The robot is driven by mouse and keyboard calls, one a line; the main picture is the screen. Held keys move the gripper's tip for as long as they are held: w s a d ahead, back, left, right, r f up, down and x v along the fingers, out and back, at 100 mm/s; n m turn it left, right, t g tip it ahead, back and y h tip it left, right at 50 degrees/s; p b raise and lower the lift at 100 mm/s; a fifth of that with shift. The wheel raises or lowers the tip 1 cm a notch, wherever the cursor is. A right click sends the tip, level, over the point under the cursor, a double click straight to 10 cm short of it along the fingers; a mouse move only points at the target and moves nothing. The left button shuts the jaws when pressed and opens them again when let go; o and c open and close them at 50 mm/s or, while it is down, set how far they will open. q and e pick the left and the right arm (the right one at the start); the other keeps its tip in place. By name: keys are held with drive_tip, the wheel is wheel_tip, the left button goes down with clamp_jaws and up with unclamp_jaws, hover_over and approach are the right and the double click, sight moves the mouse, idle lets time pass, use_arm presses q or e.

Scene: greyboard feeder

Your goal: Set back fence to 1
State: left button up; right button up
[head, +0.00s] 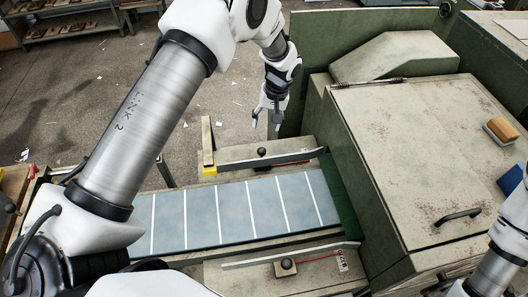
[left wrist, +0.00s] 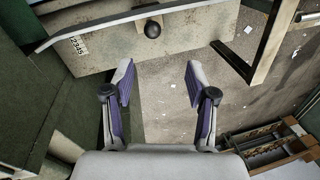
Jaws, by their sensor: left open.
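The back fence (head: 240,164) is a thin metal rail along the far side of the blue belt (head: 235,208). A black ball knob (head: 261,152) stands on the plate behind it. In the left wrist view, the fence rail (left wrist: 95,31) crosses the top, with the knob (left wrist: 152,29) and a small scale label with digits (left wrist: 79,45); no pointer reading can be made out. My left gripper (head: 266,122) is open and empty, above and behind the knob; its spread fingers (left wrist: 159,78) also show in the wrist view, apart from the knob. My right gripper is out of view.
A front fence (head: 245,262) with its own knob (head: 286,264) lies along the near side. A large green-grey machine housing (head: 415,150) blocks the right. A yellow-footed post (head: 208,150) stands left of the back knob. A wood-backed brush (head: 501,131) lies on the housing.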

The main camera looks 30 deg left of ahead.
use_arm(q)
drive_tip(key=b, duration=0.3)
approach(262, 149)
drive_tip(key=f, duration=0.4)
drive_tip(key=a+f, duration=0.1)
drive_tip(key=f, duration=0.1)
drive_tip(key=shift+s+f, duration=0.35)
drive_tip(key=f, duration=0.2)
drive_tip(key=shift+w+a+f+p, duration=0.2)
drive_tip(key=shift+a+f+p, duration=0.1)
drive_tip(key=shift+f+p, duration=0.1)
drive_tip(key=shift+f, duration=0.3)
drive_tip(key=shift+s, duration=0.1)
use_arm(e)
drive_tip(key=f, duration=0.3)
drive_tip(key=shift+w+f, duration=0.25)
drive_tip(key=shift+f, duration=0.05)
